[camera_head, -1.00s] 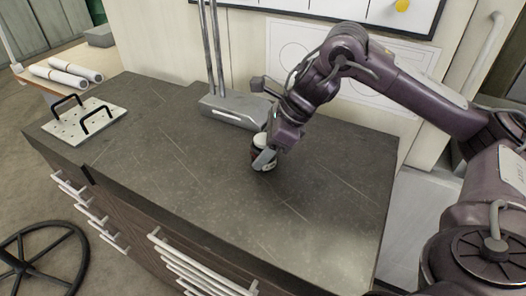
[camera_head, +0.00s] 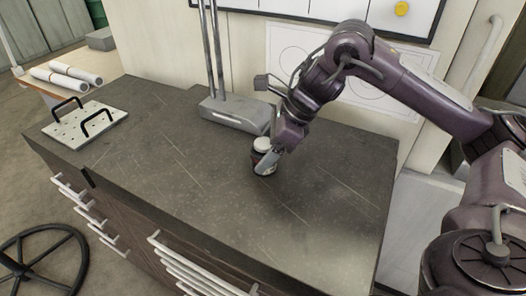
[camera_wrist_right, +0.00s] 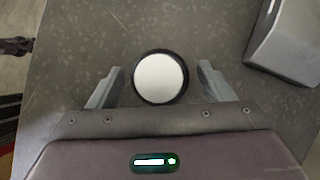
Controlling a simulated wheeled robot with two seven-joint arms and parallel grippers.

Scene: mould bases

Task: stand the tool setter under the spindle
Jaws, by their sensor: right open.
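The tool setter (camera_head: 262,158) is a short dark cylinder with a white round top, standing upright on the dark workbench top (camera_head: 190,160). In the right wrist view the tool setter (camera_wrist_right: 160,78) shows its white disc with a dark rim, between the two fingers. My right gripper (camera_head: 266,165) is open around it, with a gap visible on both sides in the wrist view (camera_wrist_right: 160,88). The spindle is not clearly visible; a grey base with two upright posts (camera_head: 232,113) stands just behind the tool setter. My left gripper is not in view.
A pale perforated plate with two black handles (camera_head: 84,124) lies at the bench's left end. Rolled papers (camera_head: 66,76) lie on a side table behind it. The bench's middle and front right are clear. Drawer handles (camera_head: 200,265) stick out along the front.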

